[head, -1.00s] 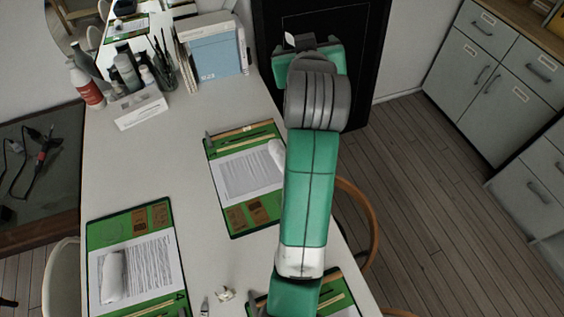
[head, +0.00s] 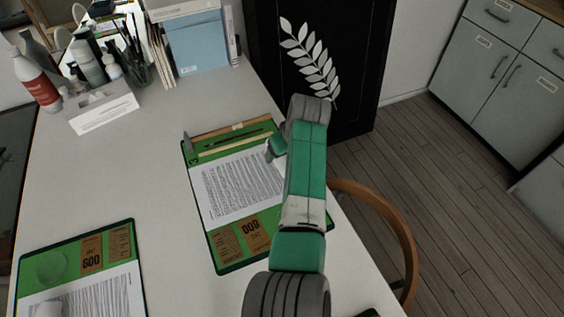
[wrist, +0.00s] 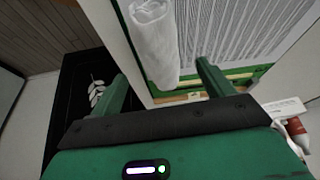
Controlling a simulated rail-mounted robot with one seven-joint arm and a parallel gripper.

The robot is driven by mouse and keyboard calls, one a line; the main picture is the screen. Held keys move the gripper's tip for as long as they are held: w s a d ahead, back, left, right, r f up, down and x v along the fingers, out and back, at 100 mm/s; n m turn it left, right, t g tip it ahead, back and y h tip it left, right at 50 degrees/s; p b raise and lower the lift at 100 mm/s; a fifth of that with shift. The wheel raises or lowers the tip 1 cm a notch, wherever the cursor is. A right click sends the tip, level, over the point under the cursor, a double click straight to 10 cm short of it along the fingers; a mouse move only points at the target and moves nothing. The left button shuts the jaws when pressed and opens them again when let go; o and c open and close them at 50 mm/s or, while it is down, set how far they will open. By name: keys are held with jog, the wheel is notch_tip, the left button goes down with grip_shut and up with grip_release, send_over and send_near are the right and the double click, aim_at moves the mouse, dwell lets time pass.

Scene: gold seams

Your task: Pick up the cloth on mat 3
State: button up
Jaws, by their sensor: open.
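Mat 3, a green mat (head: 262,255) with a printed sheet, lies on the white table under my arm in the head view. Its green edge also shows in the wrist view (wrist: 240,78). The cloth, a white roll (wrist: 153,40), lies along the side of the printed sheet in the wrist view. In the head view it is almost wholly hidden by my arm and gripper (head: 275,148). In the wrist view my gripper (wrist: 162,75) is open and empty, its fingers toward the near end of the roll, one on each side in the picture. I cannot tell the height gap.
A tissue box (head: 103,108), bottles and a blue box (head: 190,42) stand at the back. A wooden chair (head: 400,235) is right of the table.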

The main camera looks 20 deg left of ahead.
aim_at(282, 160)
jog(key=b+x, duration=0.4)
jog(key=x, duration=0.1)
jog(key=shift+a+f, duration=0.15)
jog(key=shift+a, duration=0.1)
jog(key=c, duration=1.1)
